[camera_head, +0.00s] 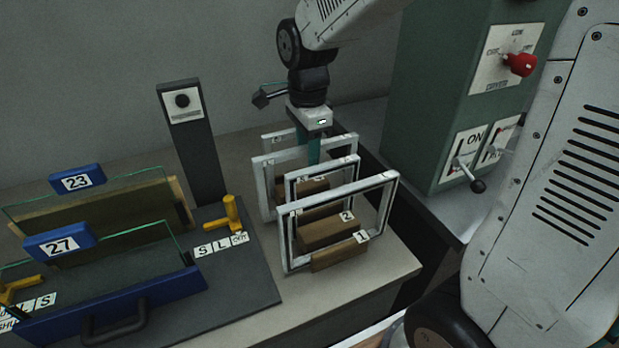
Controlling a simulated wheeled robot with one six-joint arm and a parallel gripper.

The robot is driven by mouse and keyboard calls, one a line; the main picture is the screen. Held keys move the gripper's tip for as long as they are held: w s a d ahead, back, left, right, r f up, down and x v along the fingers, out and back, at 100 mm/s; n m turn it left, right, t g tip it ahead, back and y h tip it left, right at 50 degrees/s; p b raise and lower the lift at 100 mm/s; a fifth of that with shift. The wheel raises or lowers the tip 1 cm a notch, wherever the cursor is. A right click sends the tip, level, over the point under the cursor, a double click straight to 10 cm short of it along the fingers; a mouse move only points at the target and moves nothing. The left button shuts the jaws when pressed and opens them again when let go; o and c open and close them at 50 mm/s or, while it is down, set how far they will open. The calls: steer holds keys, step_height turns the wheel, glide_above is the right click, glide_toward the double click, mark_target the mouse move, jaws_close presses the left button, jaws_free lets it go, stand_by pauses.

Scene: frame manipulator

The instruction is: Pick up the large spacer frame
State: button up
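Several white rectangular spacer frames stand upright in a row in wooden blocks on the table. The front frame (283,236), by the block labelled 1, looks large. A smaller frame (289,188) stands behind it. Another larger-looking frame (262,190) is third, and a further frame (268,137) is mostly hidden at the back. My gripper (313,158) points down over the rear frames, its teal fingers by the top bar of the third frame. I cannot tell whether they touch or grip it. Which frame is the task's large one is not clear.
Wooden blocks (328,233) hold the frames. At left is a dark fixture (240,285) with blue parts labelled 23 and 27, glass panes and yellow handles. A dark post (190,140) stands behind it. A green control cabinet (430,100) with levers stands at right.

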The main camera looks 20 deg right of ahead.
steer(key=shift+f, duration=0.95)
steer(key=shift+c, duration=0.3)
jaws_close()
steer(key=shift+r, duration=0.1)
step_height(320, 180, up, 28)
